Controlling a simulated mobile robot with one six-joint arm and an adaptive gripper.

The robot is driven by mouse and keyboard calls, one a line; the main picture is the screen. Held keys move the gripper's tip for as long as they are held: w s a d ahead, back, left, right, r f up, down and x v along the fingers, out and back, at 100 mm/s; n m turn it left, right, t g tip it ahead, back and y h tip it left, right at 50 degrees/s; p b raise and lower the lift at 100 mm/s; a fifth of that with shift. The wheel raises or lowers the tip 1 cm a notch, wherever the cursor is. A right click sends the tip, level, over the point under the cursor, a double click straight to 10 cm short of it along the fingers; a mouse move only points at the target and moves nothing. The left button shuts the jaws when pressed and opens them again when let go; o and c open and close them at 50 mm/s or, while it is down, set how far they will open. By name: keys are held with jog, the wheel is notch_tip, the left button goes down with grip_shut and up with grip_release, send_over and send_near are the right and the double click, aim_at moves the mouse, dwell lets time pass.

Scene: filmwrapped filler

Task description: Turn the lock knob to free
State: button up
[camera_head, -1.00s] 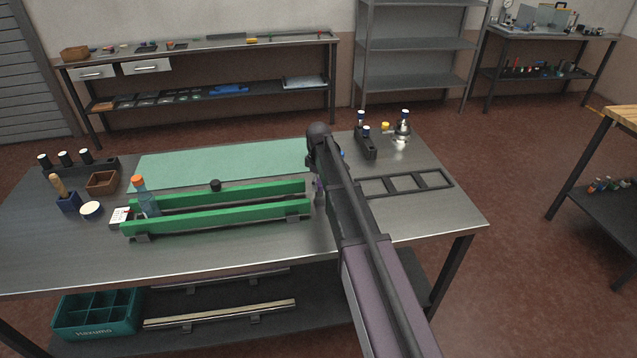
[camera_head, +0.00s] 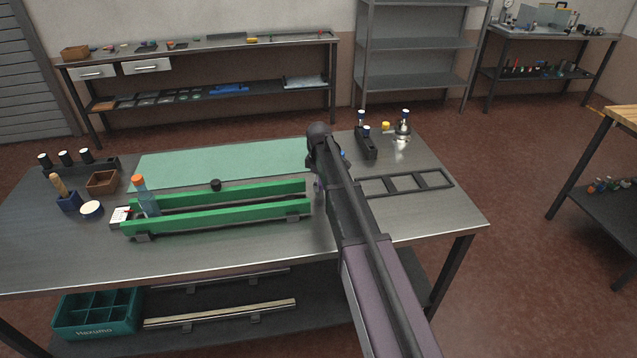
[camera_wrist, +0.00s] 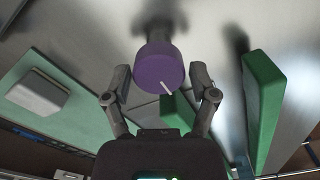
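A round purple knob (camera_wrist: 160,68) with a white line on its face shows in the wrist view. The line runs from near the middle toward the lower right. My gripper (camera_wrist: 162,78) is open, with one finger on each side of the knob and a small gap visible on both sides. In the head view a small purple piece, likely the knob (camera_head: 318,186), shows at the left edge of my arm, by the right end of the green rails (camera_head: 220,213). My arm hides the fingers there.
A blue bottle with an orange cap (camera_head: 147,200) leans at the rails' left end. A green mat (camera_head: 225,162) lies behind them. A dark frame (camera_head: 405,184) and a dark holder (camera_head: 366,145) are right of my arm.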

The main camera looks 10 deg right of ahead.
jog(key=shift+m, duration=0.6)
